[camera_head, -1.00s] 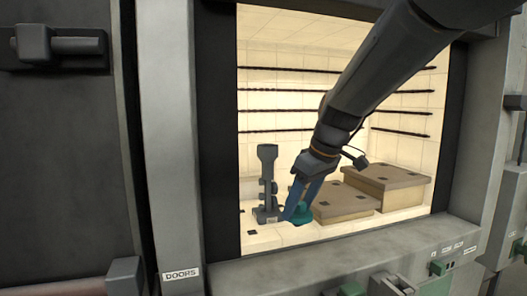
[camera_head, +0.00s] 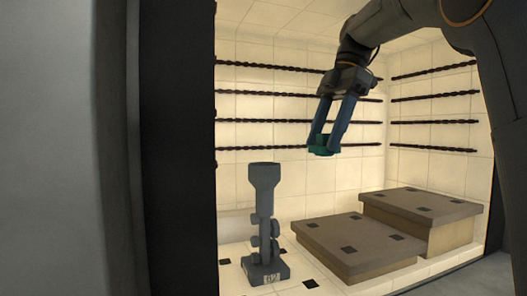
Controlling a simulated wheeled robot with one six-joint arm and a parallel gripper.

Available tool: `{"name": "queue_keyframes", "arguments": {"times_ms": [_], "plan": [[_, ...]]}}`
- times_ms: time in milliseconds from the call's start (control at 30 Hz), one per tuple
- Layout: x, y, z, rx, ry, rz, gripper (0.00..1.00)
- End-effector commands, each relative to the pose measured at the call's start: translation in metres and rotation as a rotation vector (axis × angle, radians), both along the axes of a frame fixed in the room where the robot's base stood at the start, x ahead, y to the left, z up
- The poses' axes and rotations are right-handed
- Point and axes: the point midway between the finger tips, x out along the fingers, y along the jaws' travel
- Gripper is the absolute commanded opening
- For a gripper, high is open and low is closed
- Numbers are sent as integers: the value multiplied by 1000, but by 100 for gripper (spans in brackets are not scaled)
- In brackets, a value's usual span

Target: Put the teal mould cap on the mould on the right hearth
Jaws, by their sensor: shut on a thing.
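The teal mould cap (camera_head: 322,147) is held between the blue fingers of my gripper (camera_head: 326,140), up in the air inside the lit chamber. The gripper points downward and is shut on the cap. The cap hangs above the low brown-topped hearth (camera_head: 352,243), apart from it. A grey mould (camera_head: 263,205) with a flared cup at its top and several knobs on its stem stands upright on a square base at the left of the chamber. The gripper is to the right of this mould and higher than its cup. No mould shows on the two hearths at the right.
A taller brown-topped hearth block (camera_head: 425,208) stands behind and right of the low one. Dark twisted rods (camera_head: 435,94) line the back and right walls. The door frame (camera_head: 175,150) borders the opening at the left. Dark squares mark the floor and hearth tops.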

Motion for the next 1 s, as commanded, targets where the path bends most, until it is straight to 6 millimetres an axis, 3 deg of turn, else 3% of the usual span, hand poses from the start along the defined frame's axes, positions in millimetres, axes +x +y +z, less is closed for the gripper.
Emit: {"name": "queue_keyframes", "arguments": {"times_ms": [200, 400, 667, 900, 1000], "plan": [[-16, 54, 1, 1, 0, 4, 32], [-24, 90, 1, 0, -1, 3, 32], [-28, 105, 0, 1, 0, 1, 32], [-39, 141, 1, 0, -1, 3, 32], [-37, 137, -13, 0, 1, -3, 32]]}}
